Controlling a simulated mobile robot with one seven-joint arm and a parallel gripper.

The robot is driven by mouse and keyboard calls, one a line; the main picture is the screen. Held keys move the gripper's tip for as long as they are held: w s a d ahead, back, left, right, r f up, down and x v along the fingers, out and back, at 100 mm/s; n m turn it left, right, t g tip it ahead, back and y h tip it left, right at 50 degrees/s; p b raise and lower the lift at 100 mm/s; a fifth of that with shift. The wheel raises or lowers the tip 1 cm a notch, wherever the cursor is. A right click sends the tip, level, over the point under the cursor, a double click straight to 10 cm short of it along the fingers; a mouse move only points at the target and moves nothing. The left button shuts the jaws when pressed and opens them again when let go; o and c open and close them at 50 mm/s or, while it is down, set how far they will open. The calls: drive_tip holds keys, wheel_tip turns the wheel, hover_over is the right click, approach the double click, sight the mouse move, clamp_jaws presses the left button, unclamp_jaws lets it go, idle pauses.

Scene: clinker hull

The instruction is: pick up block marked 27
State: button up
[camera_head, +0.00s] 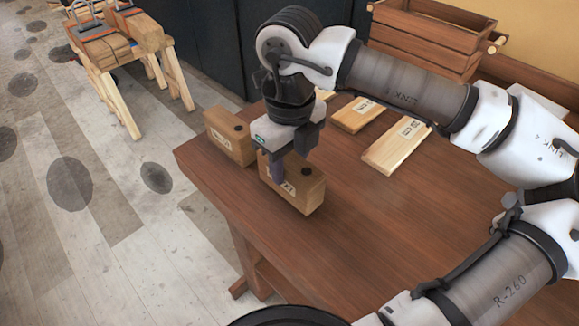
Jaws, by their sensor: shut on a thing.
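The block marked 27 (308,193) is a tan wooden block with a white label and a dark round spot on top. It is on or just above the brown table (350,235), near its left edge; I cannot tell whether it touches the top. My gripper (277,172) comes down from above and is shut on this block. One finger shows against the block's near face and covers part of it. The other finger is mostly hidden.
A similar labelled block (229,136) stands just behind and left, at the table's edge. Flat labelled boards (396,147) lie behind to the right. Wooden crates (425,38) are stacked at the back. A sawhorse (125,50) stands on the floor. The table's front is clear.

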wheel_tip(320, 180, up, 26)
drive_tip(key=p, duration=0.3)
drive_tip(key=shift+r+p, duration=0.25)
drive_tip(key=shift+p, duration=0.15)
